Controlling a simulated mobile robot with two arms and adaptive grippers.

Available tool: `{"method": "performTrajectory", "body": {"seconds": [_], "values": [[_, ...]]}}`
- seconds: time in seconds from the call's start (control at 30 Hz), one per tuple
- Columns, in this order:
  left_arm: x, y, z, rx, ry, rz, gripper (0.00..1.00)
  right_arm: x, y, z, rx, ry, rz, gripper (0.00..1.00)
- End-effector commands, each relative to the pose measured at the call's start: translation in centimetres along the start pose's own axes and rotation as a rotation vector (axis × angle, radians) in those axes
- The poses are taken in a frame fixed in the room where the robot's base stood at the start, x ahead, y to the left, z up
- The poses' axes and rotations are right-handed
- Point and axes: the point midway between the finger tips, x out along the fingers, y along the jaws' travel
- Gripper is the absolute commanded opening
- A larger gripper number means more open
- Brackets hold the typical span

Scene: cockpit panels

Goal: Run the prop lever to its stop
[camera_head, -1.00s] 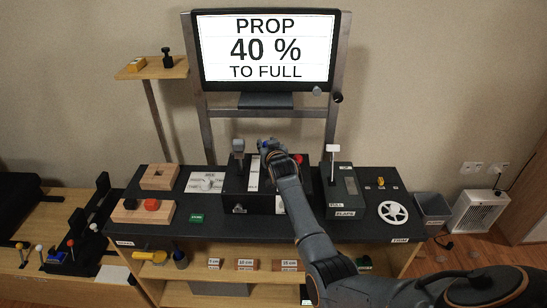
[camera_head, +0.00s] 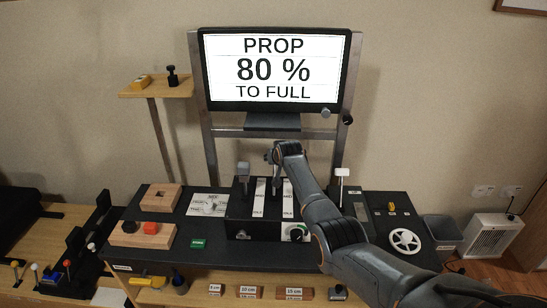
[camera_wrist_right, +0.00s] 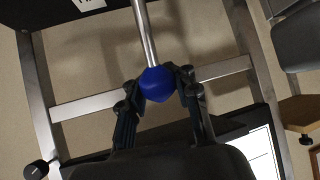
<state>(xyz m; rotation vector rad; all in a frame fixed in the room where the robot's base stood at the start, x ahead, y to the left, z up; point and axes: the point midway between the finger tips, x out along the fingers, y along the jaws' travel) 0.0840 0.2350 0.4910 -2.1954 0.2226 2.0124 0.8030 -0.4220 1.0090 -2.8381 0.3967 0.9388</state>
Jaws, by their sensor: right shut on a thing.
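The prop lever shows in the right wrist view as a metal rod with a blue faceted knob (camera_wrist_right: 157,84). My right gripper (camera_wrist_right: 159,82) has its two fingers closed on either side of this knob. In the head view my right gripper (camera_head: 273,157) is above the black lever box (camera_head: 238,212), and it hides the knob there. The monitor (camera_head: 273,70) reads "PROP 80 % TO FULL". My left gripper is not in view.
A grey-topped lever (camera_head: 244,170) stands left of my gripper on the same box. A white-handled lever (camera_head: 342,173) stands to the right. Wooden blocks (camera_head: 143,234) lie at the left.

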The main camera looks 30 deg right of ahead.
Motion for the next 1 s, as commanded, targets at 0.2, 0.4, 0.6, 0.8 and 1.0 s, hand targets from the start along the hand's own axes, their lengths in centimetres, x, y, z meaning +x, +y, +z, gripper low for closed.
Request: {"method": "performTrajectory", "body": {"seconds": [0.2, 0.4, 0.6, 0.8, 1.0], "values": [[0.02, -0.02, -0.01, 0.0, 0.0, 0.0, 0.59, 0.06, 0.37, 0.12, -0.005, -0.001, 0.006, 0.0], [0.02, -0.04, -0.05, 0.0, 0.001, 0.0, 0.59, 0.06, 0.4, 0.17, -0.005, -0.002, 0.007, 0.26], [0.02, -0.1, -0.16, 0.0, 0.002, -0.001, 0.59, 0.06, 0.3, 0.17, -0.004, -0.002, 0.005, 0.54], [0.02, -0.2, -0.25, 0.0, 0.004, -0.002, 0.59, 0.05, 0.15, 0.14, -0.002, -0.001, 0.003, 0.54], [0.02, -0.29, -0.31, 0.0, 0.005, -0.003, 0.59, -0.37, 0.11, 0.07, -0.002, 0.001, 0.002, 0.54]]}}
